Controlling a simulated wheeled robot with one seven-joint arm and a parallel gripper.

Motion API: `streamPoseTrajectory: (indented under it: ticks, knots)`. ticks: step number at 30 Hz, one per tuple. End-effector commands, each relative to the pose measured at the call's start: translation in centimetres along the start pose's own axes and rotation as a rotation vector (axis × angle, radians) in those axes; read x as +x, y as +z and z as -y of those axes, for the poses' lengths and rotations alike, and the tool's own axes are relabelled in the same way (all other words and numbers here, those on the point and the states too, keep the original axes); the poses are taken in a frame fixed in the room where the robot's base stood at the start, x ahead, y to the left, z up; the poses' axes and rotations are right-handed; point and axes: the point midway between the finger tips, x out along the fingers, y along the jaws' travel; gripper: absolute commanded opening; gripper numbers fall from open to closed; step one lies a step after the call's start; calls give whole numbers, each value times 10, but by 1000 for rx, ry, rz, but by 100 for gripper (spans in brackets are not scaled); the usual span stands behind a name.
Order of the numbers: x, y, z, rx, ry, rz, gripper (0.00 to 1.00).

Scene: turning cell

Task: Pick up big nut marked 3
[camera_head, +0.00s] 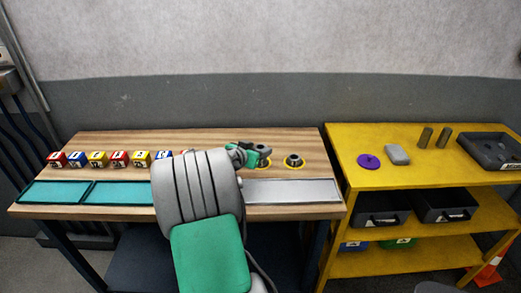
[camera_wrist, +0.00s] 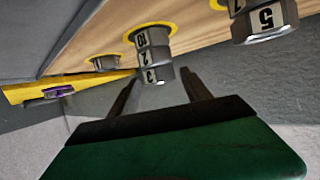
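The nut marked 3 (camera_wrist: 158,75) is grey with a white label. It is the end piece of a stack, against the nut marked 2 (camera_wrist: 148,58), with one marked 10 (camera_wrist: 143,39) beyond, by a yellow ring. My gripper (camera_wrist: 160,88) is open. Its two dark fingers are spread to either side of the nut marked 3, with nothing clamped between them. In the head view my gripper (camera_head: 250,154) is at the stack on the wooden bench, and my arm hides part of the bench. The number cannot be read there.
Another stack, with a nut marked 5 (camera_wrist: 265,18), stands close by. A low nut (camera_head: 293,160) sits in a yellow ring to the right. Coloured numbered blocks (camera_head: 98,158) and teal trays (camera_head: 55,192) are at left. A yellow shelf (camera_head: 440,176) adjoins the bench.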

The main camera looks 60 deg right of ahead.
Motion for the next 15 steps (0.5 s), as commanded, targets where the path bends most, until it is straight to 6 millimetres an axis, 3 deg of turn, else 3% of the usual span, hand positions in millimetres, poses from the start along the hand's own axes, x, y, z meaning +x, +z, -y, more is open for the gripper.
streamPoseTrajectory:
  ticks: [15]
  knots:
    - [0, 0, 0, 0, 0, 0, 13]
